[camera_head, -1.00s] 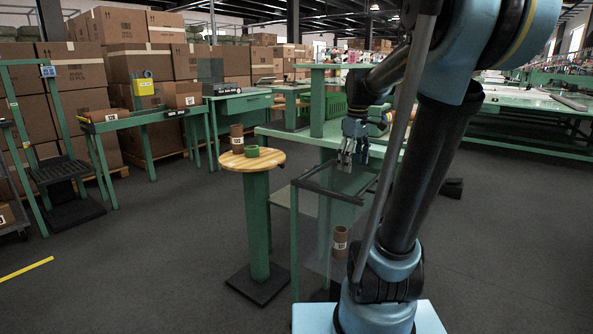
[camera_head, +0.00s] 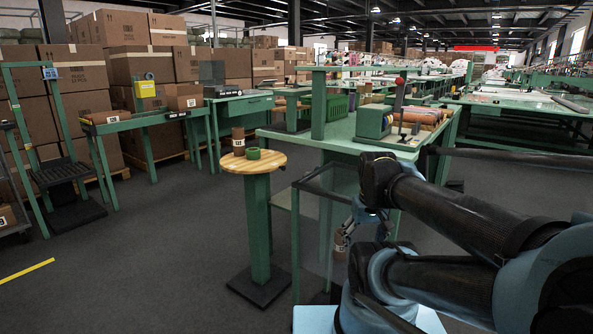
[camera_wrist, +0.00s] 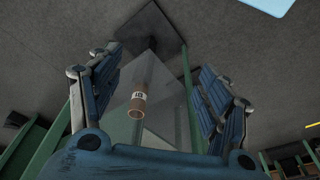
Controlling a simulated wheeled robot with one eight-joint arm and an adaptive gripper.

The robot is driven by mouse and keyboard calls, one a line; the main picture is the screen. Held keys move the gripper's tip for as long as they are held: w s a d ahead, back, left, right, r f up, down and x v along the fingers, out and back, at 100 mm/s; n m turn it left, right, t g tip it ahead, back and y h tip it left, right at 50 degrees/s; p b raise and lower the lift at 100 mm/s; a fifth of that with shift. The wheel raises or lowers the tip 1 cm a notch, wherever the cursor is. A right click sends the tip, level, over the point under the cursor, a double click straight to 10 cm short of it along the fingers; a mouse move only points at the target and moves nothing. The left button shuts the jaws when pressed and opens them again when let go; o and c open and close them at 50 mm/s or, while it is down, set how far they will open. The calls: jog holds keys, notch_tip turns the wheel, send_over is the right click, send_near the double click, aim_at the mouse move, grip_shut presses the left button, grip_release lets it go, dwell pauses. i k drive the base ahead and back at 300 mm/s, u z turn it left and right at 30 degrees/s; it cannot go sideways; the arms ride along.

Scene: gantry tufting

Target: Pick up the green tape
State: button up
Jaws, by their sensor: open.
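The green tape (camera_head: 253,154) is a small green roll lying on the round wooden top of a pedestal stand (camera_head: 274,163), beside a brown tube. My gripper (camera_head: 350,226) is low, right of the stand and apart from the tape, partly hidden behind my arm in the head view. In the wrist view my gripper (camera_wrist: 160,62) is open, its blue fingers spread wide with nothing held. The tape cannot be made out in the wrist view.
The brown tube (camera_head: 238,141) stands next to the tape. Another labelled brown tube (camera_head: 340,243) is in a clear-walled bin below my gripper; it also shows in the wrist view (camera_wrist: 138,103). A green worktable (camera_head: 345,137) stands behind. Open floor (camera_head: 150,250) lies to the left.

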aim_at(252, 153)
jog(key=k, duration=1.95)
jog(key=u, duration=0.65)
jog(key=i, duration=1)
jog(key=u, duration=0.55)
jog(key=i, duration=1.1)
jog(key=z, duration=0.5)
jog(key=i, duration=1.05)
jog(key=z, duration=0.6)
